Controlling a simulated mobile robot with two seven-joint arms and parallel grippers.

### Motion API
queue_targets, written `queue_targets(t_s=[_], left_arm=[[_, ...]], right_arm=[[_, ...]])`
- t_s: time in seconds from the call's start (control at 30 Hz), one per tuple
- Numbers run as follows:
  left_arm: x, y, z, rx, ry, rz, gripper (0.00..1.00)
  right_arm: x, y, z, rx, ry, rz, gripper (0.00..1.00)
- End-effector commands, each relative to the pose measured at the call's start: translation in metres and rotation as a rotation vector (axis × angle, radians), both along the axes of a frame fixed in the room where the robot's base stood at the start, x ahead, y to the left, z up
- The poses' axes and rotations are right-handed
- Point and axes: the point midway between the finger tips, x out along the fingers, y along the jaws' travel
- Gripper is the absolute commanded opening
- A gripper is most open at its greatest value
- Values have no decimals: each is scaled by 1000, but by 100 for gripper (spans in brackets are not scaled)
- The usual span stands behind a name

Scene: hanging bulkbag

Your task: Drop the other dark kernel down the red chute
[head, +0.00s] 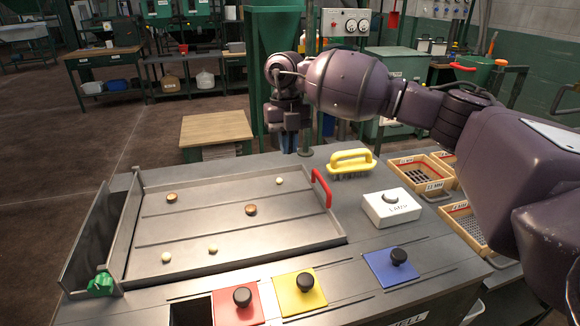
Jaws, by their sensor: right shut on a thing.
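A grey tray (200,232) on the bench holds two brown, dark kernels, one at the left (172,197) and one near the middle (251,210). Several pale kernels (280,181) lie apart from them. A red plate with a black knob (232,313) sits at the bench front, with a dark square opening (190,311) just left of it. My right gripper (292,146) hangs beyond the bench's far edge, above and behind the tray. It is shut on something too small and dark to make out. My left gripper is not in view.
A yellow plate (290,303) and a blue plate (380,265), both with black knobs, lie right of the red one. A yellow-handled brush (352,160), a white block (391,211) and wooden trays (430,172) stand at the right. A red handle (322,187) edges the tray.

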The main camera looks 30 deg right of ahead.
Motion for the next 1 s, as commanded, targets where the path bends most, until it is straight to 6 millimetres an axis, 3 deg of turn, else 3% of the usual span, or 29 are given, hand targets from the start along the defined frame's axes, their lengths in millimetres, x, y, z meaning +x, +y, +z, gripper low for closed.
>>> queue_targets(t_s=[0.1,0.3,0.77,1.0], left_arm=[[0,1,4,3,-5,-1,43],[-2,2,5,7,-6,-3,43],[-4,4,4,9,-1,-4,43],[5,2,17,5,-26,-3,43]], right_arm=[[0,0,22,1,-2,-1,0],[0,0,40,0,0,-1,0],[0,0,43,0,1,-1,0],[-6,1,36,-3,-1,-10,0]])
